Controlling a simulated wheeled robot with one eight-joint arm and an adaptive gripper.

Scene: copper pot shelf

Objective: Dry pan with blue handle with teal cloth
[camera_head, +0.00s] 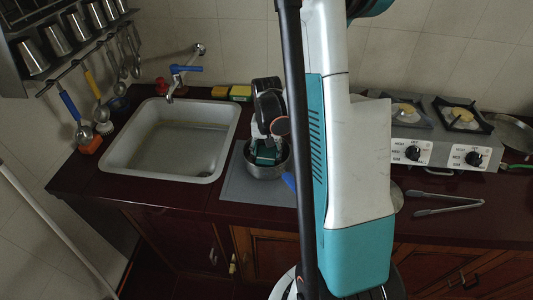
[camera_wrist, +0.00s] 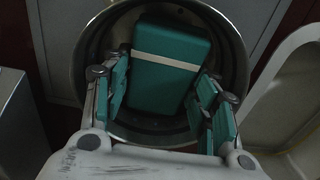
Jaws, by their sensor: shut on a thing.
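The metal pan (camera_head: 268,172) stands upright on a grey mat beside the sink. A bit of its blue handle (camera_head: 289,181) shows at its right; my arm hides the rest. My gripper (camera_head: 267,143) points down into the pan. In the wrist view, the folded teal cloth (camera_wrist: 170,75) with a pale band lies between my gripper's two fingers (camera_wrist: 165,88), inside the round pan rim (camera_wrist: 82,62). The fingers are shut on the cloth. In the head view a little of the cloth (camera_head: 266,155) shows at the pan's mouth. Whether it touches the pan's bottom is hidden.
The sink (camera_head: 170,145) with a blue-levered tap (camera_head: 184,69) is left of the grey mat (camera_head: 240,185). Sponges (camera_head: 240,92) lie behind. Tongs (camera_head: 445,203) and a gas stove (camera_head: 440,140) are at right. Utensils and cups hang at the upper left.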

